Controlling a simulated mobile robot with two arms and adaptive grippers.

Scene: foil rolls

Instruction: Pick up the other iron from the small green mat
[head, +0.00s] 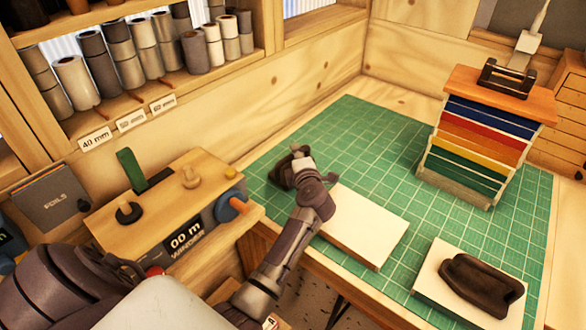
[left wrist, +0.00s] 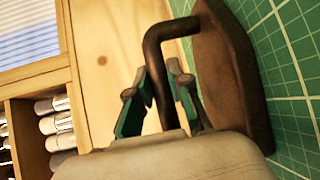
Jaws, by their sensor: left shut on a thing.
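My left gripper (head: 299,165) is over the far left part of the green gridded mat (head: 375,140). It is shut on the handle of a dark brown iron (head: 282,174). In the left wrist view the green-lined fingers (left wrist: 160,90) are on either side of the handle of this iron (left wrist: 232,75). The gripper hides much of this iron in the head view, and I cannot tell whether it touches the mat. A second dark iron (head: 482,286) rests on a cream pad at the front right. My right gripper is not in view.
An empty cream board (head: 365,228) lies on the mat near its front edge. A rack of coloured slats (head: 475,140) stands at the back right, with a dark object (head: 508,78) on top. A wooden winder box (head: 170,200) stands at the left, below shelved rolls (head: 75,82).

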